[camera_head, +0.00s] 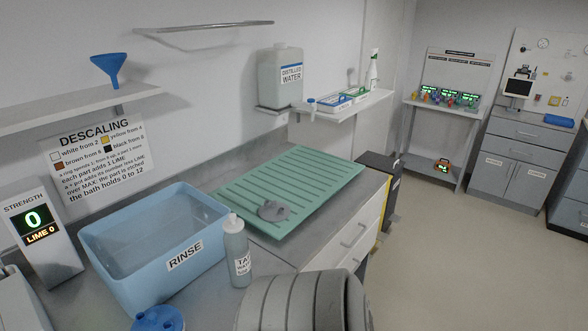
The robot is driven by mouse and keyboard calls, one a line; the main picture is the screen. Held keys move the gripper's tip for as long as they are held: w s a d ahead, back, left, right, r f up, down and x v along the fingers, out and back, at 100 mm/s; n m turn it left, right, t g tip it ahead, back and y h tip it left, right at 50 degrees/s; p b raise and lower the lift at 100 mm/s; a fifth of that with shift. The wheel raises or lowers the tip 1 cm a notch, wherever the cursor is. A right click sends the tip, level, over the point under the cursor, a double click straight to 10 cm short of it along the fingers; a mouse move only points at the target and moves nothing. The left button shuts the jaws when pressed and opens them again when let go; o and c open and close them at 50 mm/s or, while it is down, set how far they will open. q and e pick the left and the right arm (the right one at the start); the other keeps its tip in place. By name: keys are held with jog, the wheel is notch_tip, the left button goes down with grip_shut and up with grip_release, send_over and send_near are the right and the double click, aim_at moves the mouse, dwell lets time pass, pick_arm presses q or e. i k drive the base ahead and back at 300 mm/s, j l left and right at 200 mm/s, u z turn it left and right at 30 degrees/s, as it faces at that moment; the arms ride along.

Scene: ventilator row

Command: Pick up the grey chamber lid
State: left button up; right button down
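A small grey lid-like piece (274,211), which looks like the chamber lid, lies on the green ribbed mat (318,184) near its front edge. It is a rounded disc with a raised part and a small tab. Nothing touches it from above. Neither of my grippers shows in the head view. A large grey ribbed rounded shape at the bottom middle seems to be part of my own arm, and it hides the counter's front there.
A blue RINSE tub (185,256) stands left of the mat, with a labelled bottle (236,256) between tub and lid. A blue-topped item (158,319) is at the bottom edge. A wall shelf (345,113) hangs behind. Open floor lies right.

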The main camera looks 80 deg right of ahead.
aim_at(274, 211)
jog(key=z, duration=0.4)
jog(key=l+z, duration=0.15)
jog(key=z, duration=0.65)
jog(key=l+z, duration=0.15)
jog(key=z, duration=0.25)
